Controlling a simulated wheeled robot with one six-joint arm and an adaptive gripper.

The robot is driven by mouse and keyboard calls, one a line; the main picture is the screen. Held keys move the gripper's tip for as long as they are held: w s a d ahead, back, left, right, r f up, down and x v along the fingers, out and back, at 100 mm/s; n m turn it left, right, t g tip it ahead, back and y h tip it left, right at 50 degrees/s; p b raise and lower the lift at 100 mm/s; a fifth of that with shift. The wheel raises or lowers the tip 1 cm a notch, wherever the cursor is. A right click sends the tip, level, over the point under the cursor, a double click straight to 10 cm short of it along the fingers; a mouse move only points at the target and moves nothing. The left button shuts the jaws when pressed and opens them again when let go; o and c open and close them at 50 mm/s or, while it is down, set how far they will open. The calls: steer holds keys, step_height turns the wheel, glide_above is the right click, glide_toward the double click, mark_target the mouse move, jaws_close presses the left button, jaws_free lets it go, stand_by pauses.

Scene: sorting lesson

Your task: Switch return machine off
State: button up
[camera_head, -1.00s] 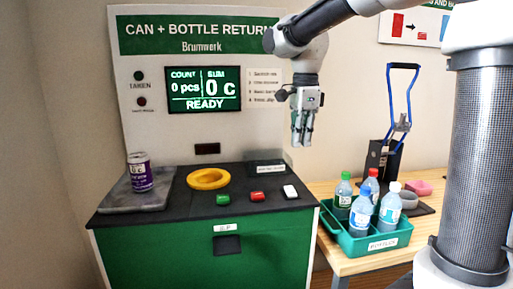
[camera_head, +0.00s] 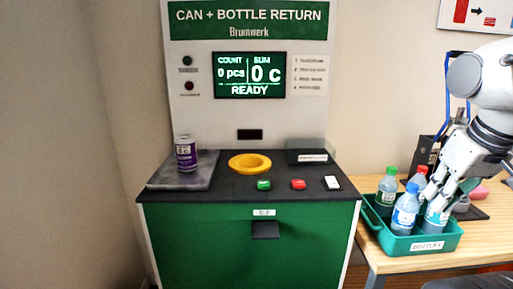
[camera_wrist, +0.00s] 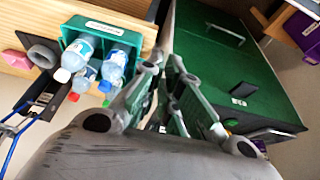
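The return machine (camera_head: 185,225) has a green front, a black top and a lit display (camera_head: 249,75) reading "0 pcs", "0 c" and "READY". A green button (camera_head: 264,185), a red button (camera_head: 298,184) and a white switch (camera_head: 332,183) sit along the front right of its top. My gripper (camera_head: 445,190) is right of the machine, in front of or above the bottle crate, its fingers apart and apparently empty. In the wrist view my gripper (camera_wrist: 165,68) points between the crate and the machine's green front (camera_wrist: 215,60). Contact with the bottles cannot be told.
A green crate (camera_head: 380,235) with several bottles stands on a wooden table (camera_head: 395,265) at the right. A purple can (camera_head: 186,153) stands on a grey plate (camera_head: 165,183) at the machine's left. A yellow ring (camera_head: 250,157) surrounds the opening. Space above the buttons is clear.

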steer(key=o, duration=0.3)
steer(key=shift+s+d+r, duration=0.1)
steer(key=shift+d+r, duration=0.05)
steer(key=o, duration=0.3)
steer(key=shift+o, duration=0.5)
steer(key=shift+w+a+f+n+g, duration=0.3)
steer(key=shift+w+a+f+g, duration=0.3)
steer(key=shift+w+a+f, duration=0.4)
steer(key=n+g, duration=0.1)
steer(key=g, duration=0.2)
glide_toward(334, 186)
steer(key=s, duration=0.1)
steer(key=s+d+f, duration=0.1)
steer(key=s+f, duration=0.1)
steer(key=shift+s+d+f, duration=0.25)
steer(key=shift+s+d, duration=0.1)
steer(key=shift+d, duration=0.05)
steer(key=shift+m, duration=0.6)
steer(key=w, duration=0.1)
steer(key=w+a+r, duration=0.1)
steer(key=w, duration=0.1)
steer(key=w+r, duration=0.1)
steer(key=shift+w+a, duration=0.15)
steer(key=shift+a, duration=0.2)
steer(key=shift+s+d+r+m, duration=0.1)
steer(key=shift+s+m, duration=0.15)
steer(key=shift+m, duration=0.05)
step_height(334, 186, down, 8)
steer(key=shift+r, duration=0.2)
